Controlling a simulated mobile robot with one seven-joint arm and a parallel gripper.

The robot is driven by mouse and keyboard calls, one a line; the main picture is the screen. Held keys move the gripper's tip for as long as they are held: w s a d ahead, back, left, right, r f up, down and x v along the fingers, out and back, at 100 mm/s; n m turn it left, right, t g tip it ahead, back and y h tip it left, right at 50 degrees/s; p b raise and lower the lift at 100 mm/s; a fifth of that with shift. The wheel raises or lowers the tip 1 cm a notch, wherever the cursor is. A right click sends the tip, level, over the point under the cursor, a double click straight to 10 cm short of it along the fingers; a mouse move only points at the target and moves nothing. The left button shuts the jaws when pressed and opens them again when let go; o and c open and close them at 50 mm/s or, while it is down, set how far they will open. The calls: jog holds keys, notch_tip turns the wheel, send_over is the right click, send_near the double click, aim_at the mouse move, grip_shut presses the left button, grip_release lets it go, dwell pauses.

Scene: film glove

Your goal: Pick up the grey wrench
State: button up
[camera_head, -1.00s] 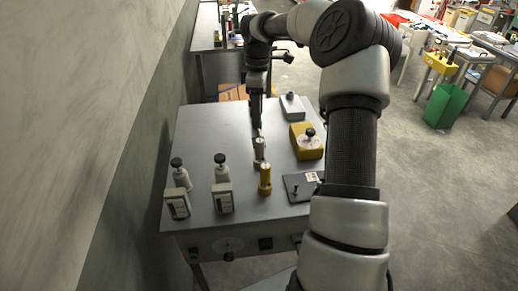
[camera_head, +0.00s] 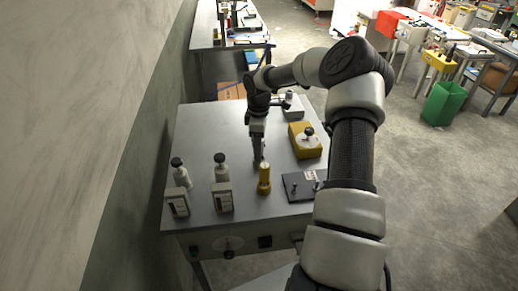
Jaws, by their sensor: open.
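My gripper (camera_head: 257,162) points down over the middle of the grey table, just behind a yellow cylinder (camera_head: 264,180). Its jaws are open, though the gap between the fingers is too small to make out. A small grey piece that showed behind the yellow cylinder is now mostly covered by my gripper. I cannot tell whether it is the grey wrench, or whether the fingers are around it or beside it. No other wrench shape can be made out on the table.
The table's back left is clear. A wall runs along the left.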

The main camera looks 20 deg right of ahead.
jog(key=shift+f, duration=0.15)
grip_shut()
notch_tip(320, 180, up, 10)
jog(key=shift+r+b, duration=0.1)
jog(key=shift+b, duration=0.3)
jog(key=c, duration=0.7)
grip_release()
grip_shut()
